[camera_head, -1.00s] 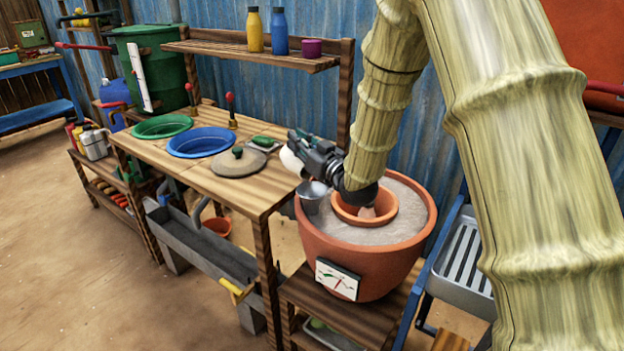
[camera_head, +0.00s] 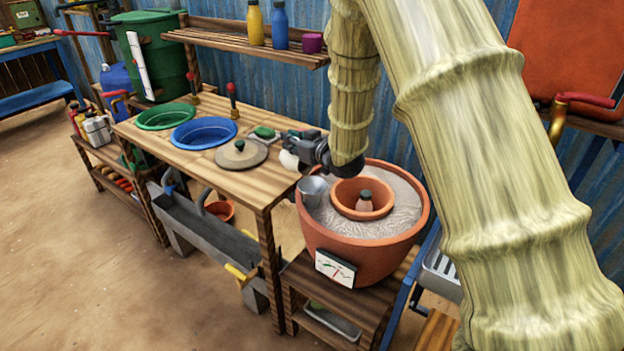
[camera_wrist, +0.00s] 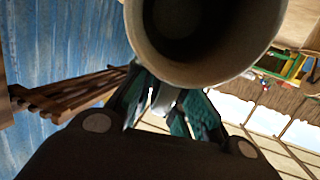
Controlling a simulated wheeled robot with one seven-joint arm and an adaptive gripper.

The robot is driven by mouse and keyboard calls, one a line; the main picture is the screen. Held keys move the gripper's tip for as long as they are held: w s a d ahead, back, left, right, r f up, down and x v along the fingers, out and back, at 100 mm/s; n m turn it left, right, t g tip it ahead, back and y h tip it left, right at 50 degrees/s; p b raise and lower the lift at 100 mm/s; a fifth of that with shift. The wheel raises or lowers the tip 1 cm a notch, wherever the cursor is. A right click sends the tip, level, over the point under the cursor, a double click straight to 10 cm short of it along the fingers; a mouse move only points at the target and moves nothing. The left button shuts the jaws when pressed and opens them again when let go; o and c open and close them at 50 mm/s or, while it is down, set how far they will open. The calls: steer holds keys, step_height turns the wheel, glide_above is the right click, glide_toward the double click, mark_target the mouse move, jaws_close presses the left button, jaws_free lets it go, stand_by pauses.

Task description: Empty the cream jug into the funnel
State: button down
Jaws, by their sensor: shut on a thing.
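My gripper (camera_head: 298,147) is shut on the cream jug (camera_head: 288,159), a small pale vessel beside the counter's right end. In the wrist view the jug (camera_wrist: 268,40) fills the top middle. Its round mouth faces the camera and its inside is dark, so I cannot tell what it holds. The gripper's teal fingers (camera_wrist: 166,98) grip it from below in that picture. A grey metal cup-shaped piece, seemingly the funnel (camera_head: 313,191), stands at the left rim of the big terracotta pot. The jug is above and slightly left of it in the picture, apart from it.
The terracotta pot (camera_head: 345,262) holds pale sand and a smaller inner pot (camera_head: 345,204) with a knob. The wooden counter (camera_head: 185,150) bears green and blue basins and a round lid (camera_head: 241,155). A shelf (camera_head: 250,55) hangs behind.

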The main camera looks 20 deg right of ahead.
steer(key=shift+w+a+f+g+p, duration=0.15)
steer(key=shift+w+a+g+p, duration=0.25)
steer(key=shift+p, duration=0.45)
steer(key=shift+w+a+f+g+p, duration=0.1)
steer(key=shift+w+f+g+p, duration=0.1)
steer(key=shift+w+p, duration=0.5)
steer(key=g+p, duration=0.1)
steer(key=p, duration=0.2)
steer(key=w+f+g+h+p, duration=0.1)
steer(key=p, duration=0.2)
steer(key=f+g+h+p, duration=0.1)
steer(key=p, duration=0.2)
steer(key=shift+w+a+f+g+p, duration=0.25)
steer(key=shift+w+g+p, duration=0.05)
steer(key=g+p, duration=0.1)
steer(key=p, duration=0.3)
steer(key=shift+w, duration=0.2)
steer(key=shift+f+p, duration=0.1)
steer(key=shift+p, duration=0.2)
steer(key=p, duration=0.2)
steer(key=f+g+h+p, duration=0.1)
steer(key=p, duration=0.1)
steer(key=shift+w+a+f+g, duration=0.15)
steer(key=shift+w+a+g, duration=0.05)
steer(key=shift+w+g, duration=0.15)
steer(key=shift+w+f+p, duration=0.1)
steer(key=shift+w+p, duration=0.05)
steer(key=shift+p, duration=0.55)
